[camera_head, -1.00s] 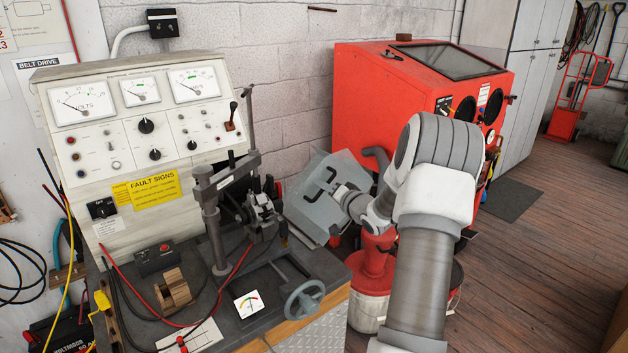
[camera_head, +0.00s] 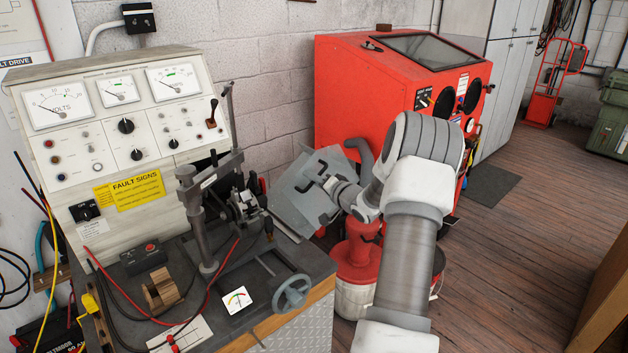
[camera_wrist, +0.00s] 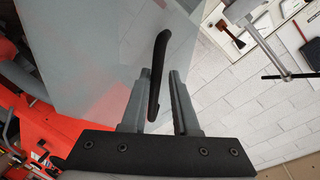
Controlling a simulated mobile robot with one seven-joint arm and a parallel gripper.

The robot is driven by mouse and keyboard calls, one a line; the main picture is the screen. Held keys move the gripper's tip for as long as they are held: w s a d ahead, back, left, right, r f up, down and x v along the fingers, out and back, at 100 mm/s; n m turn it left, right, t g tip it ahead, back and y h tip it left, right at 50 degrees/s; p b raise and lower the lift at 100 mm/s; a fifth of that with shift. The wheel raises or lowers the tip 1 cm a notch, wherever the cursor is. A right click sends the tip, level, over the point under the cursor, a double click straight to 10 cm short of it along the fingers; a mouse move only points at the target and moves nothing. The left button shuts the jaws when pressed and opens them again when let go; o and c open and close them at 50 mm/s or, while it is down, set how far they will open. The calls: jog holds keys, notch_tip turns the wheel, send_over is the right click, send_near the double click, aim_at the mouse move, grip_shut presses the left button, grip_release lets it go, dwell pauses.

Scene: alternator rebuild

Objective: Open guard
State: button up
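The guard (camera_head: 300,195) is a clear grey panel with a dark handle (camera_head: 322,170), tilted beside the right end of the test bench. In the wrist view the guard (camera_wrist: 90,60) fills the upper left, and its black bar handle (camera_wrist: 158,75) runs between my fingers. My gripper (camera_wrist: 160,75) is open around the handle, with a visible gap on the right side. The handle lies close to the left finger; I cannot tell if they touch. In the head view my gripper (camera_head: 332,184) is at the handle, partly hidden by my wrist.
The test bench (camera_head: 115,140) with gauges, a clamp stand (camera_head: 205,220) and a handwheel (camera_head: 292,292) is at left. A red blasting cabinet (camera_head: 365,95) stands behind my arm, and a red-topped drum (camera_head: 355,265) below it. Open wooden floor (camera_head: 500,250) lies at right.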

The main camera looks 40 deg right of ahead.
jog(key=s+a+r+b, duration=0.1)
jog(key=s+r, duration=0.1)
jog(key=s, duration=1.5)
jog(key=shift+a+r, duration=0.15)
jog(key=shift+r, duration=0.25)
